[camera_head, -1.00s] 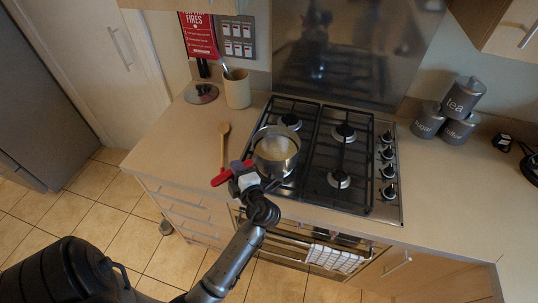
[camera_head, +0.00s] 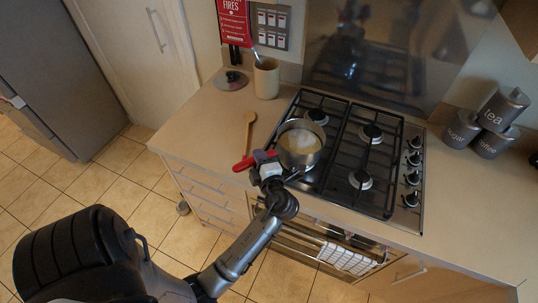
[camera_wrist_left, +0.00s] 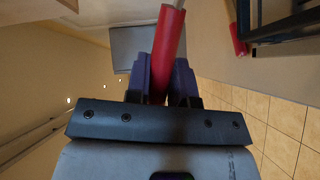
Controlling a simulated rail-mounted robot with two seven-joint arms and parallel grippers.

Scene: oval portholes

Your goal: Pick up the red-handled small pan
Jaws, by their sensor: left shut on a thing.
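The small pan (camera_head: 300,146) is a round metal pan with pale contents, at the front left of the hob. In the head view I cannot tell whether it rests on the grate or hangs just above it. Its red handle (camera_head: 243,164) points left, past the hob's edge. My left gripper (camera_head: 265,161) is shut on this handle. In the left wrist view the red handle (camera_wrist_left: 168,45) runs between the purple fingers of my left gripper (camera_wrist_left: 162,85). My right gripper is not in view.
The black gas hob (camera_head: 352,165) has knobs on its right side. A wooden spoon (camera_head: 245,138), a beige utensil pot (camera_head: 266,78) and a glass lid (camera_head: 231,81) are on the left counter. Grey tins (camera_head: 490,125) stand at the right. A checked towel (camera_head: 345,258) hangs below the hob.

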